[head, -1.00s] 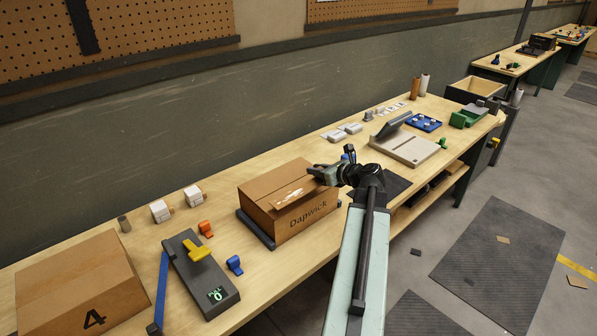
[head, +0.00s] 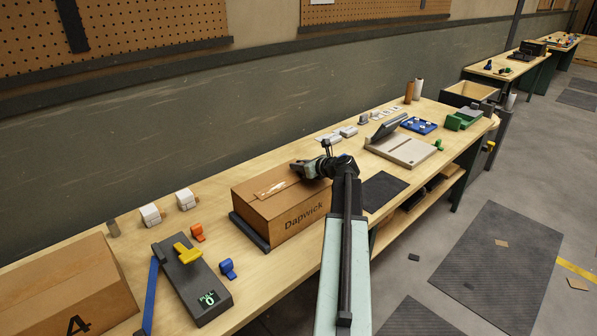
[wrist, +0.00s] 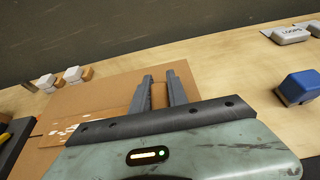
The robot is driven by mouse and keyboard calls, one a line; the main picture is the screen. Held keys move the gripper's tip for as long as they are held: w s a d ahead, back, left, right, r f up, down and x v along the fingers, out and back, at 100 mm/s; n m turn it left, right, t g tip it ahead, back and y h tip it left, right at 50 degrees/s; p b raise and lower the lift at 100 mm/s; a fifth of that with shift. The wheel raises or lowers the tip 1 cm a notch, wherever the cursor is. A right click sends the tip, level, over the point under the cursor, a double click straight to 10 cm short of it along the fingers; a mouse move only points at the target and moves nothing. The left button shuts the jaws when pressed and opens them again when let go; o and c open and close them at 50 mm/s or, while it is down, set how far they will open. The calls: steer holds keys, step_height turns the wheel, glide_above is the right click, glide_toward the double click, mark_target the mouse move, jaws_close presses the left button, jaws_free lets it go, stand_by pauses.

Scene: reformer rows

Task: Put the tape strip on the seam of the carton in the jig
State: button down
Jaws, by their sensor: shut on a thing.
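The brown carton marked "Dapwick" (head: 300,217) sits in the dark jig (head: 248,232) on the bench, its top flaps closed. My gripper (head: 301,172) is over the right part of the carton's top, its jaws shut on the tan tape strip (head: 272,188). The strip reaches left from the jaws, lengthwise along the middle of the top; its glossy part shows in the wrist view (wrist: 68,128). It looks very low over the top or touching it; I cannot tell which. The strip hides most of the seam, and my gripper hides the right end.
A dark device with a yellow lever (head: 188,253) and a blue tape-like band (head: 150,290) are to the left, beside a carton marked 4 (head: 75,285). Orange (head: 197,232) and blue (head: 227,268) clips lie between. A dark mat (head: 382,191) is to the right.

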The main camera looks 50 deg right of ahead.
steer(key=c, duration=1.7)
jaws_free()
steer(key=shift+f, duration=0.1)
steer(key=o, duration=0.4)
steer(key=shift+r, duration=0.25)
steer(key=p+v, duration=0.4)
steer(key=v, duration=0.7)
steer(key=shift+s+r+p, duration=0.15)
steer(key=shift+s+p, duration=0.1)
steer(key=shift+p, duration=0.05)
steer(key=shift+s, duration=0.3)
